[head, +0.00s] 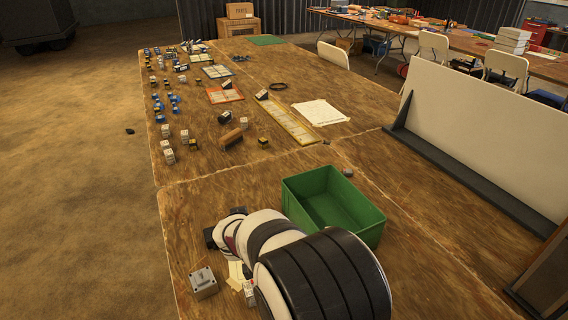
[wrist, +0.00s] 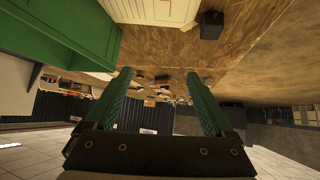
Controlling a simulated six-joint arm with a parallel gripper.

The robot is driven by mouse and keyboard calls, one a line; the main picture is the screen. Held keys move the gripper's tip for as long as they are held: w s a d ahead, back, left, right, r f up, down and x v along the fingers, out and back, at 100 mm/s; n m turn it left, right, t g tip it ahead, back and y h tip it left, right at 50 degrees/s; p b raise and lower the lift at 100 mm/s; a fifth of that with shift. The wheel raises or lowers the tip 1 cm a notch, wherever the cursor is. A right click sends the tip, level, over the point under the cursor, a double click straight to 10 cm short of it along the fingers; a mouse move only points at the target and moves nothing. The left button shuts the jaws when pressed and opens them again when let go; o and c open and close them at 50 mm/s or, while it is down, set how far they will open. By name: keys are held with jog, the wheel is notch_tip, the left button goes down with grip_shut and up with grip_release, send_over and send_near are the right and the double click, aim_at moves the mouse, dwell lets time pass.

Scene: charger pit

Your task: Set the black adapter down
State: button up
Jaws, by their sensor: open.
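A small black block that looks like the black adapter (wrist: 212,25) shows at the top of the wrist view, against the brown tabletop. It is up and to the right of the fingertips, apart from them. My gripper (wrist: 158,73) has its two green fingers spread wide, with nothing held between them. In the head view my arm reaches over the near table, left of the green bin (head: 335,205). There the wrist hides most of the fingers, and I cannot tell the adapter from the dark parts around them.
A grey box (head: 203,282) sits at the near left edge, beside cream paper (head: 238,272). Farther off lie a yellow strip (head: 291,123), a white sheet (head: 320,112) and several small parts. A white panel (head: 478,135) stands at the right. The table between bin and yellow strip is mostly clear.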

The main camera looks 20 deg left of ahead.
jog(key=n+g+y, duration=0.2)
send_near(210, 237)
jog(key=x, duration=0.4)
jog(key=shift+w+a+f, duration=0.2)
jog(key=shift+a+f, duration=0.05)
jog(key=shift+w+d+x, duration=0.1)
jog(key=shift+d+x, duration=0.05)
jog(key=shift+x, duration=1.35)
jog(key=shift+w+d+x, duration=0.1)
jog(key=shift+w+x, duration=0.05)
jog(key=shift+x, duration=1.4)
grip_shut()
